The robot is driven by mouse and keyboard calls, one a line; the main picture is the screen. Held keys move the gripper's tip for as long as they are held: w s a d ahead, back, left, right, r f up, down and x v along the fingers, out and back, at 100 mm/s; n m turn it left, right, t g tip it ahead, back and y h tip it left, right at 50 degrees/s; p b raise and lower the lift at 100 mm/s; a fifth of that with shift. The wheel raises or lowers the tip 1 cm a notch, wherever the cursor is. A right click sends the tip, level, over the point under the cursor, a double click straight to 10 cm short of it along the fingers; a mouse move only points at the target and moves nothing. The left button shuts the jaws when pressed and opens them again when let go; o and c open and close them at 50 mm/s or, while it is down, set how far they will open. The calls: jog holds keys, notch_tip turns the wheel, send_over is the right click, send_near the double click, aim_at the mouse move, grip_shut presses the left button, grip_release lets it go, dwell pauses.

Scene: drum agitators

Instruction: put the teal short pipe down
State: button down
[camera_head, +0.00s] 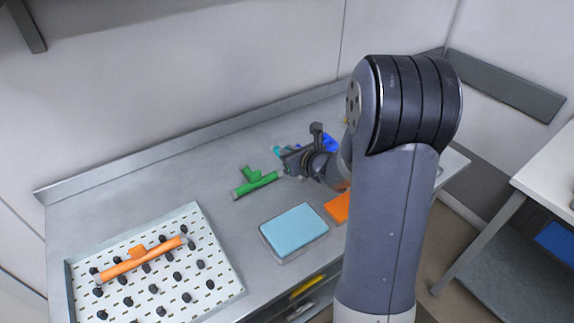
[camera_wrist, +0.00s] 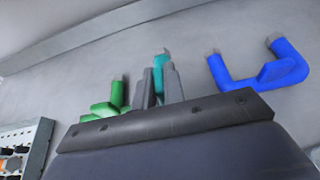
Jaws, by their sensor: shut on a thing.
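The teal short pipe (camera_wrist: 161,64) is between the two fingers of my gripper (camera_wrist: 158,78) in the wrist view, its grey end pointing away from me. My gripper is shut on it. In the head view a small bit of the teal pipe (camera_head: 277,151) shows at the tip of my gripper (camera_head: 284,161), low over the back of the grey bench (camera_head: 130,188). Most of the pipe is hidden by the gripper there. I cannot tell whether it touches the bench.
A green branched pipe (camera_head: 257,184) lies close left of my gripper. A blue bent pipe (camera_wrist: 258,74) lies to the right, partly hidden in the head view. A light-blue box (camera_head: 294,231), an orange item (camera_head: 338,207) and a pegged tray (camera_head: 215,262) holding an orange pipe (camera_head: 140,259) are nearer.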

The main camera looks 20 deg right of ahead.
jog(key=shift+f, duration=1.9)
jog(key=shift+f+b, duration=0.2)
jog(key=shift+b, duration=0.15)
jog(key=c, duration=1.5)
grip_release()
jog(key=shift+r, duration=0.15)
